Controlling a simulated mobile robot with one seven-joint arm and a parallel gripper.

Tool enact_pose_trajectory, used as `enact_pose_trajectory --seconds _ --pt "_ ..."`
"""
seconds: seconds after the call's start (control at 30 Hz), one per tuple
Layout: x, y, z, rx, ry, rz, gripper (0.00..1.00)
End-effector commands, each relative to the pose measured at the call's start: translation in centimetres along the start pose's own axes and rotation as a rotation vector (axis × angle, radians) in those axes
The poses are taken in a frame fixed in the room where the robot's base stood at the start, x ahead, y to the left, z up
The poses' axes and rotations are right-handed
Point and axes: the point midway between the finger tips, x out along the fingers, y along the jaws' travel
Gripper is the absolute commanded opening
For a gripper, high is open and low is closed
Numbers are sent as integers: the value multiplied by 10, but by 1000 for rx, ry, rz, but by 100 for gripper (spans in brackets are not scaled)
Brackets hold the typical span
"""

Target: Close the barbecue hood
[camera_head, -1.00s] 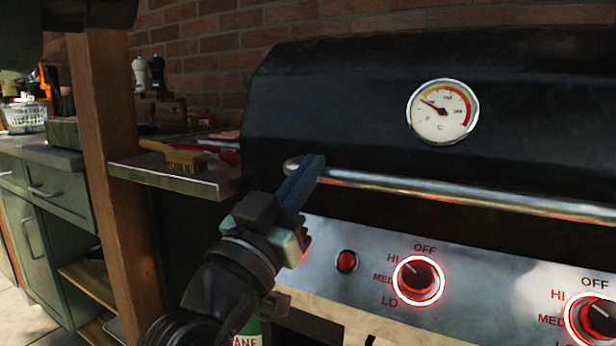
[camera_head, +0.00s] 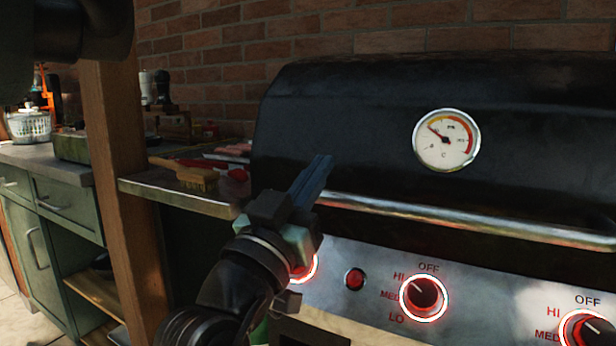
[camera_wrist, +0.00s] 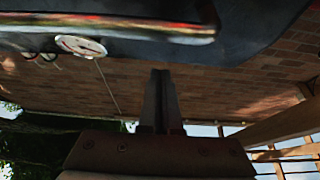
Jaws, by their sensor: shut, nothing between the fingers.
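The barbecue hood (camera_head: 350,120) is black, with a round dial thermometer (camera_head: 446,139) on its front. It sits low, its lower edge close above the control panel, and looks shut or nearly so. Its long silver handle (camera_head: 450,217) runs along the lower front. My gripper (camera_head: 322,162) is shut and empty, its fingers pointing up in front of the handle's left end, which they partly hide. I cannot tell whether they touch. In the wrist view, my shut fingers (camera_wrist: 160,75) point up below the handle (camera_wrist: 110,28).
The silver panel (camera_head: 470,310) has red-lit knobs (camera_head: 424,298). A side shelf (camera_head: 150,188) left of the barbecue holds a brush (camera_head: 198,179). A wooden post (camera_head: 128,200) stands at the left, with a green cabinet (camera_head: 65,205) behind it. A brick wall (camera_head: 220,60) is behind.

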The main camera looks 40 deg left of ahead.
Motion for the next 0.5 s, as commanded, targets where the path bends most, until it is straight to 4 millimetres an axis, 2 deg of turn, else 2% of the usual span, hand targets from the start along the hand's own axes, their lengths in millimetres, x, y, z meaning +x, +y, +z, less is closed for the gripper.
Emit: enact_pose_trajectory --seconds 0.3,0.5 --pt "-64 -1 5 -1 3 -3 0" --pt "-90 0 7 0 4 -1 0"
